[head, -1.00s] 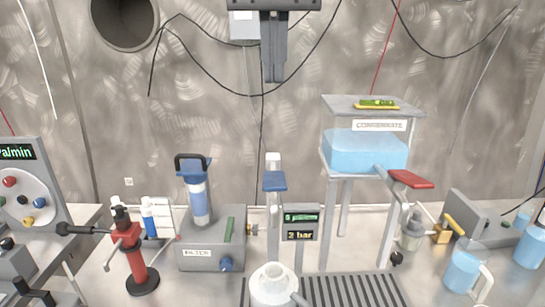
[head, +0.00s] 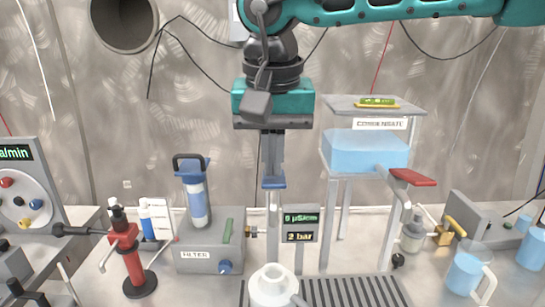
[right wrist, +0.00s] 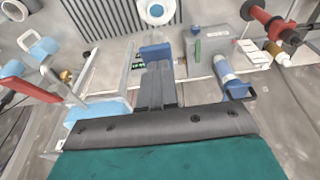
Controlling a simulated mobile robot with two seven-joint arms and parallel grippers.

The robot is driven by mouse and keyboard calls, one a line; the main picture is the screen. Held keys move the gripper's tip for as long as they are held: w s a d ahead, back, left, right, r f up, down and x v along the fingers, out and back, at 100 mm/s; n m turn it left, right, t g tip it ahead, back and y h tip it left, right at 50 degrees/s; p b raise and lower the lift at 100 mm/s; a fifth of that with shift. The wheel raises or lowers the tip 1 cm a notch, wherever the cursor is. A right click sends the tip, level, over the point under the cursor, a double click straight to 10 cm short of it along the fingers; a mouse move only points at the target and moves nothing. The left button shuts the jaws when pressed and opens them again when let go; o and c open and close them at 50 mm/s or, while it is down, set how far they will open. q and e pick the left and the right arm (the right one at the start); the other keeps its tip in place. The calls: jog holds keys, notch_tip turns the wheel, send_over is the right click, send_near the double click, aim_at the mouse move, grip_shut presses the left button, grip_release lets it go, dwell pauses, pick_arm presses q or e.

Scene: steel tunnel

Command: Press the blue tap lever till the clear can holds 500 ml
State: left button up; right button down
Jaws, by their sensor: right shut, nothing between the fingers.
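The blue tap lever (head: 274,183) sits on the tap post at the middle of the bench, and in the right wrist view (right wrist: 155,52) it lies just past my fingertips. My right gripper (head: 273,173) points down over it, shut and empty. Its tips are at or just above the lever; I cannot tell whether they touch. A pale, whitish can (head: 272,287) with a handle stands below the tap on the grating. Its round mouth shows in the right wrist view (right wrist: 155,12) with a bluish middle; the level cannot be read. My left gripper is not in view.
A display (head: 300,228) reading 2 bar stands right of the tap. The condensate tank (head: 366,150) with a red lever (head: 412,177) is further right. A filter unit (head: 210,240) is to the left. Jugs of blue liquid (head: 464,273) stand at the right.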

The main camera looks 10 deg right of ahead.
aim_at(272, 182)
jog(key=shift+f, duration=0.1)
jog(key=f+t+b, duration=0.1)
jog(key=b, duration=0.1)
jog(key=s+t+b, duration=0.1)
jog(key=b, duration=0.1)
jog(key=f+t+b, duration=0.1)
jog(key=b, duration=0.1)
jog(key=shift+s+a+f+h+b, duration=0.15)
jog(key=shift+s+f+h+b, duration=0.15)
jog(key=shift+b, duration=0.1)
jog(key=shift+r, duration=0.3)
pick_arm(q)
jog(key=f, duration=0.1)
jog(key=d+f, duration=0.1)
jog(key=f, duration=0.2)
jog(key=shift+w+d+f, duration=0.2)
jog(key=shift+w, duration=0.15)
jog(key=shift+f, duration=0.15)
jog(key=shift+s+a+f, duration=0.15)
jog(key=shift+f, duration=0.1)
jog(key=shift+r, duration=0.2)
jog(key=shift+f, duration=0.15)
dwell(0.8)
